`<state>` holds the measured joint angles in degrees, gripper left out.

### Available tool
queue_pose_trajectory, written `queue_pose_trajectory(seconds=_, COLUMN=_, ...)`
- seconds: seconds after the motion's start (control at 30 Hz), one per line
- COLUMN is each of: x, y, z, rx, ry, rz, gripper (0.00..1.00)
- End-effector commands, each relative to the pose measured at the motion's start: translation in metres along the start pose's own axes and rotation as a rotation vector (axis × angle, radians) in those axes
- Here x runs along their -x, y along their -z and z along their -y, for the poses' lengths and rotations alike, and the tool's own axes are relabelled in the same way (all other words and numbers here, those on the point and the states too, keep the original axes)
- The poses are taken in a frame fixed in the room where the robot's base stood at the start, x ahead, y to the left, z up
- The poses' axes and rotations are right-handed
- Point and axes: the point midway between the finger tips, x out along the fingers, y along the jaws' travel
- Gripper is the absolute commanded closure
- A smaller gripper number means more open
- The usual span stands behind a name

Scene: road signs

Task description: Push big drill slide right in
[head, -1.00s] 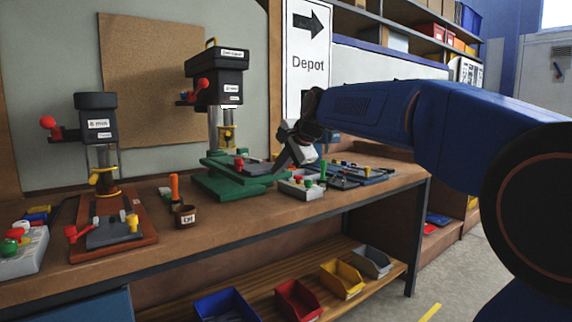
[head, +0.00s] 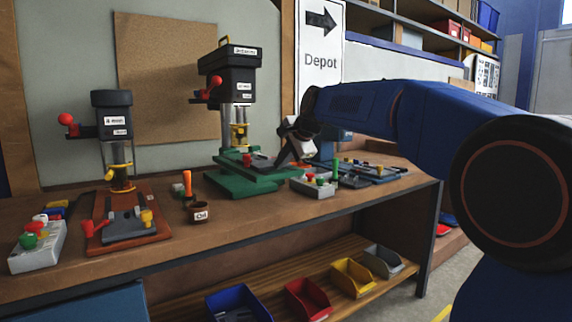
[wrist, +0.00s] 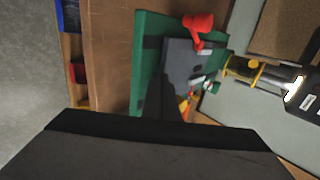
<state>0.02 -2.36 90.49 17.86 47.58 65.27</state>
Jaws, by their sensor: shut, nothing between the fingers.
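The big drill (head: 231,75) is the black press with a green base (head: 243,187) at the middle of the bench. Its grey slide (head: 260,161) with a red handle (head: 247,159) lies on the base. My gripper (head: 284,157) is shut and empty, pointing down at the right part of the slide; I cannot tell whether it touches. In the wrist view the grey slide (wrist: 180,72), the red handle (wrist: 198,23) and the green base (wrist: 147,50) lie beyond my gripper, a dark block across the bottom that hides the slide's near end.
A smaller drill (head: 112,115) with a red-brown base stands to the left. A brown pot (head: 198,213) and an orange-handled tool (head: 187,184) stand between them. A grey control box (head: 313,187) with coloured buttons sits right of the green base. Coloured bins (head: 307,298) stand below.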

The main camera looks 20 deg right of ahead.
Motion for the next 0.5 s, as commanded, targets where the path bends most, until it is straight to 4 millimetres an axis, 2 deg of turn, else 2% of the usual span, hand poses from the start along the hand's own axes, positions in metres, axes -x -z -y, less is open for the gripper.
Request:
queue_pose_trajectory(seconds=0.2, x=-0.042, y=0.000, z=0.036, rx=0.001, ry=-0.002, rz=0.001, gripper=1.00)
queue_pose_trajectory(seconds=0.5, x=-0.091, y=0.000, z=0.082, rx=0.001, ry=-0.001, rz=0.000, gripper=1.00)
